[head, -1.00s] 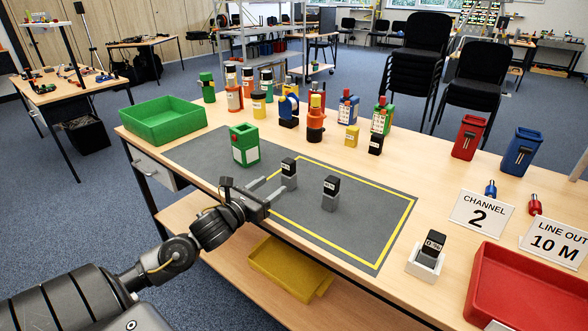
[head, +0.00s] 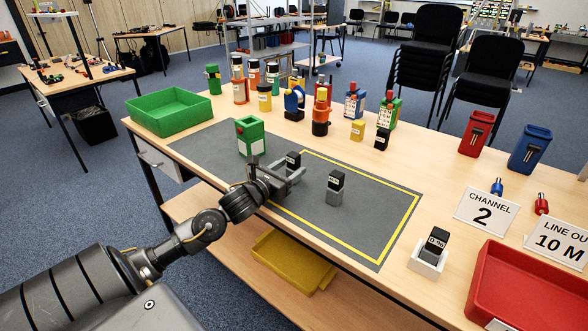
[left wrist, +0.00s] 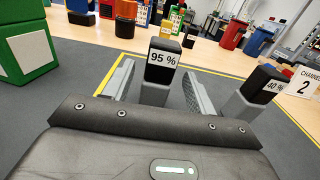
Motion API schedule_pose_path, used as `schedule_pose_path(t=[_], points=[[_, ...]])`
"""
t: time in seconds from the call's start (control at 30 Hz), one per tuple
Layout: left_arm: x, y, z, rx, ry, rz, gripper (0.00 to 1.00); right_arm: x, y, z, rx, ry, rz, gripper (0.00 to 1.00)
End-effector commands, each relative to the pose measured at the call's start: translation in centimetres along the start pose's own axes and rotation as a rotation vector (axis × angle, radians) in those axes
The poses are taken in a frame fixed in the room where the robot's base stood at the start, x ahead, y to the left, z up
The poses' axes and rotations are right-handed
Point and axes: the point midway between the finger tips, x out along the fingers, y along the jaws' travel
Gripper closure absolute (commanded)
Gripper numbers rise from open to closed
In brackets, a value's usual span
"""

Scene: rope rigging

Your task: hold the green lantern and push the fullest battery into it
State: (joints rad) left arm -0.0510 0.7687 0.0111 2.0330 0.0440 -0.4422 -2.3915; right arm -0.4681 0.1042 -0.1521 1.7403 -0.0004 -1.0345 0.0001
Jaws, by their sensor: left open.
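The green lantern (head: 251,138), a box with white panels, stands on the grey mat left of the batteries. It also shows at the left of the left wrist view (left wrist: 30,75). A black-topped grey battery (head: 293,161), marked 95 % in the left wrist view (left wrist: 161,72), stands upright on the mat. My left gripper (head: 289,172) is open, with its fingers on either side of this battery. Contact cannot be told. A second battery (head: 336,187), marked 40 % in the left wrist view (left wrist: 255,90), stands to its right. My right gripper is out of view.
Another battery (head: 435,242) sits in a white holder at the front right; its label is unclear. A green tray (head: 168,125) is back left, a red tray (head: 480,270) front right. Several coloured devices line the table's back. The yellow-outlined mat area (head: 370,220) is mostly clear.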

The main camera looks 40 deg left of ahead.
Motion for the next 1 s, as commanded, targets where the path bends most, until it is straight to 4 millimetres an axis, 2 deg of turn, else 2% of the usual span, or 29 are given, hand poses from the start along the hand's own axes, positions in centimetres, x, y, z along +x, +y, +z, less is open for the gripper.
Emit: schedule_pose_path(t=[0.03,0.1,0.23,0.57,0.93,1.0], points=[[0.9,0.1,0.3,-0.001,-0.003,0.001,0.44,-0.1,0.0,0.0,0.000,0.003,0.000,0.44],[2.0,0.3,0.4,-0.002,-0.005,0.001,0.44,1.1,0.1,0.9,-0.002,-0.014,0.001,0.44],[3.6,0.2,0.2,-0.002,-0.002,0.000,0.44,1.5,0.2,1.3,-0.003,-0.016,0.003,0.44],[4.3,0.2,0.1,0.000,-0.001,0.000,0.44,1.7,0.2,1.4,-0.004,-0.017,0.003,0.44],[4.2,0.2,0.1,0.000,-0.002,-0.001,0.92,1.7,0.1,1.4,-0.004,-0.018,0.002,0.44],[4.2,0.2,0.2,0.000,-0.003,-0.001,0.92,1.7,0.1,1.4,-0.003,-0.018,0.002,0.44]])
